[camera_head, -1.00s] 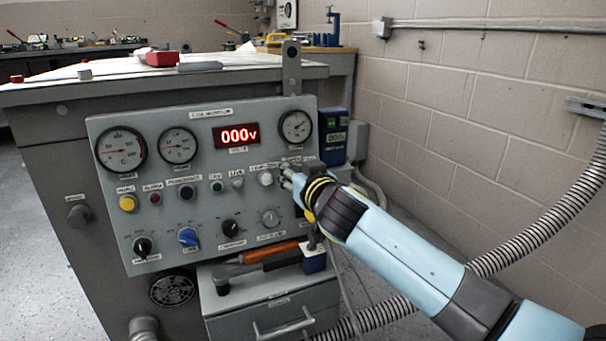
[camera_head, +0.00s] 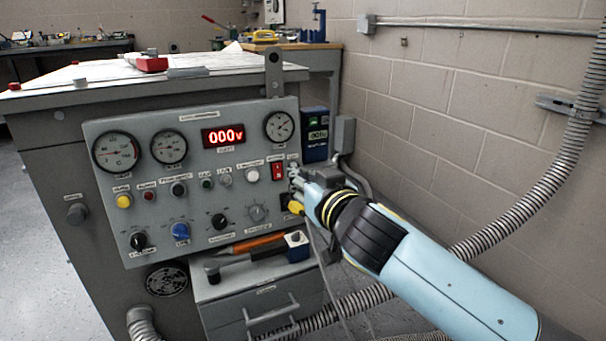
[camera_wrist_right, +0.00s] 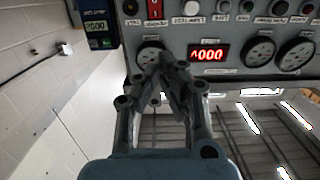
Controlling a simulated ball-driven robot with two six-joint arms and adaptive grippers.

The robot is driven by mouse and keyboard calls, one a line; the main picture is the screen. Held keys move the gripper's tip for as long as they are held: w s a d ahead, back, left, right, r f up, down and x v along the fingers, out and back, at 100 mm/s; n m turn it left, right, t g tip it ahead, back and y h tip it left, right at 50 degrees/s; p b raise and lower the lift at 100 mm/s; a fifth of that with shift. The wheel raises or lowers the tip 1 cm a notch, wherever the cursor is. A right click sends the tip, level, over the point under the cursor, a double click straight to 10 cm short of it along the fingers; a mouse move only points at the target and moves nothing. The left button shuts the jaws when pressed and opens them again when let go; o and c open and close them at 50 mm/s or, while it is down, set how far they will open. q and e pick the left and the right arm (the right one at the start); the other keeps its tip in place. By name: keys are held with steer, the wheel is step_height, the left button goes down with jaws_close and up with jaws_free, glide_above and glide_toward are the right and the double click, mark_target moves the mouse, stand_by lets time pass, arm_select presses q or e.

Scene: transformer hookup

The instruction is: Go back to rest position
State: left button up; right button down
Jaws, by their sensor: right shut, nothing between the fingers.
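My right gripper (camera_head: 294,176) is shut and empty at the right edge of the grey control panel (camera_head: 190,258). Its fingertips appear just beside the red switch (camera_head: 278,171); I cannot tell whether they touch the panel. The wrist view shows the shut fingers (camera_wrist_right: 166,62) pointing toward the panel, which appears upside down there. The red display (camera_head: 224,137) reads 000V. My left gripper is not in view.
Below the panel, an orange-handled tool (camera_head: 258,243) and a blue block (camera_head: 297,247) lie on a drawer box (camera_head: 215,291). A blue meter box (camera_head: 315,134) stands right of the panel. A ribbed hose (camera_head: 530,200) runs along the wall. Floor at left is clear.

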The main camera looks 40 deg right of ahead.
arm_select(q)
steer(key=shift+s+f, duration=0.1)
arm_select(e)
steer(key=shift+s, duration=0.2)
